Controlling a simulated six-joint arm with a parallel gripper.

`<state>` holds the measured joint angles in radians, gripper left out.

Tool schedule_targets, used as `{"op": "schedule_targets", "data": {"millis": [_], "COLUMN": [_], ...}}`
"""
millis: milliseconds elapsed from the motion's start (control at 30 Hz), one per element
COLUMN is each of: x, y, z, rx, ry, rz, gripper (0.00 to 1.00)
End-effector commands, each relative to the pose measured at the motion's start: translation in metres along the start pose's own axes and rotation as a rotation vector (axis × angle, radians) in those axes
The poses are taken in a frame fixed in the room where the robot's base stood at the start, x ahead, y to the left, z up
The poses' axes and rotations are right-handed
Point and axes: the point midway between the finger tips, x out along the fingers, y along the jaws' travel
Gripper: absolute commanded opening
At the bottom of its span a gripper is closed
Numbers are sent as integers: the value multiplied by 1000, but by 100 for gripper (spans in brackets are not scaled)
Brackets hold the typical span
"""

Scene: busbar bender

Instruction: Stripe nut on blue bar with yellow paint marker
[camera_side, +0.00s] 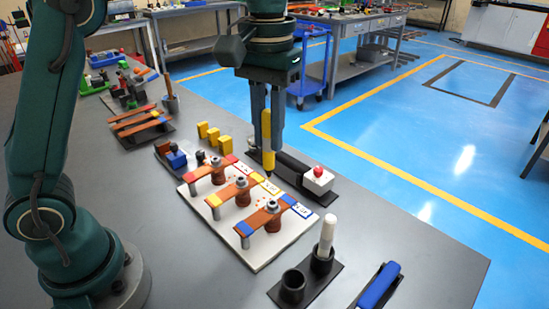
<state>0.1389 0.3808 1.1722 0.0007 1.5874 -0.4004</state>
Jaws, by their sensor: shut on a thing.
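My gripper (267,134) is shut on a yellow paint marker (266,155) and holds it upright, with its dark lower end pointing down. The marker hangs in the air above the back part of a white board (257,262). On the board stand three copper bars on posts, with red, yellow and blue ends. The blue bar (254,222) is nearest the camera and has a grey nut (271,206) near its middle. The marker is up and behind this nut in the picture, apart from it. I cannot make out a stripe on the nut.
A white marker (327,236) stands in a black holder at the front right, beside an empty black cup (292,286). A blue-handled item (379,286) lies at the table edge. A white box with a red button (318,179) and yellow blocks (212,136) flank the board.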

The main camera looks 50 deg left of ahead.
Motion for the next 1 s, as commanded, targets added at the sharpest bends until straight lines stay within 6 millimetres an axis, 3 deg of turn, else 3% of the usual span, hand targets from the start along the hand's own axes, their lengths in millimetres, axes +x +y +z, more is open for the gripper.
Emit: {"op": "schedule_targets", "data": {"millis": [500,1000], "x": [40,45], "y": [0,0], "z": [1,1], "rx": [0,0], "ry": [0,0], "rz": [0,0], "gripper": [0,0]}}
